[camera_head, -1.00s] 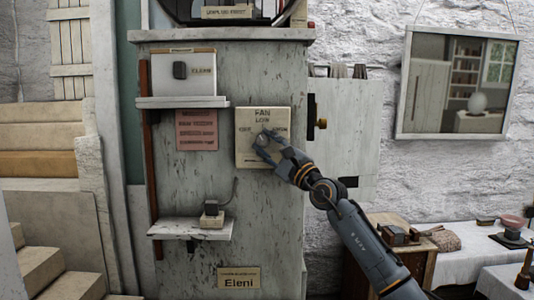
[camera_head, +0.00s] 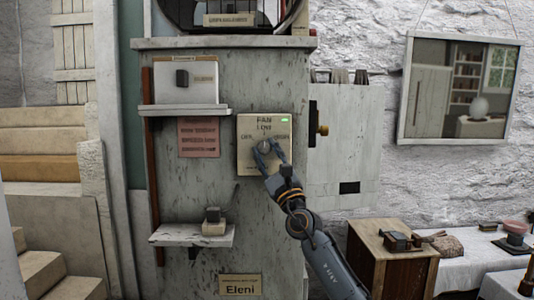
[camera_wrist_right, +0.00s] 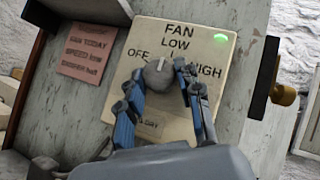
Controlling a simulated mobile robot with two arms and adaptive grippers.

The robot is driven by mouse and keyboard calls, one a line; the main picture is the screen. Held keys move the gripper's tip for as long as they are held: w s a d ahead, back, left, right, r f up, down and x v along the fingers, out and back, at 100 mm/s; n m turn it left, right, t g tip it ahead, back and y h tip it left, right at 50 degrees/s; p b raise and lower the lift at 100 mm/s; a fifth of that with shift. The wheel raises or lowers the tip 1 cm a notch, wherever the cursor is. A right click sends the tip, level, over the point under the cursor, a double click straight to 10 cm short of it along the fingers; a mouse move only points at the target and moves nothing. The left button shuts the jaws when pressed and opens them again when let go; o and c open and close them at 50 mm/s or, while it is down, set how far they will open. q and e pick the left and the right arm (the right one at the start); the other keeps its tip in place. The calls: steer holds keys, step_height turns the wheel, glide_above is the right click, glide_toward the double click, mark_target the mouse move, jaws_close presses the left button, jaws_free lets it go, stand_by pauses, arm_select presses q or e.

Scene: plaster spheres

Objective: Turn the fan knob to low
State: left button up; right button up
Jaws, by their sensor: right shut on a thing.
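The fan panel (camera_head: 246,165) is a cream plate on the grey, peeling column, marked FAN, OFF, LOW and HIGH. A green light (camera_wrist_right: 221,38) is lit at its upper right. The round grey fan knob (camera_wrist_right: 158,74) sits below LOW in the wrist view, its pale pointer mark aimed up, roughly toward LOW. My right gripper (camera_head: 265,147) is shut on the knob, with one blue-grey finger on each side; it also shows in the wrist view (camera_wrist_right: 160,77). The fingers hide the knob's sides. My left gripper is not in view.
A pink note (camera_head: 199,137) and a small shelf (camera_head: 190,109) are left of the panel. A lower shelf (camera_head: 185,234) holds a small device. A brass knob (camera_head: 322,130) juts out at right. A wooden cabinet (camera_head: 402,252) stands at lower right.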

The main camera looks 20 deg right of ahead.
steer(key=o, duration=1.1)
steer(key=shift+o, duration=0.2)
steer(key=shift+s+f, duration=0.35)
steer(key=shift+f, duration=0.05)
steer(key=v, duration=1.1)
steer(key=shift+d, duration=0.1)
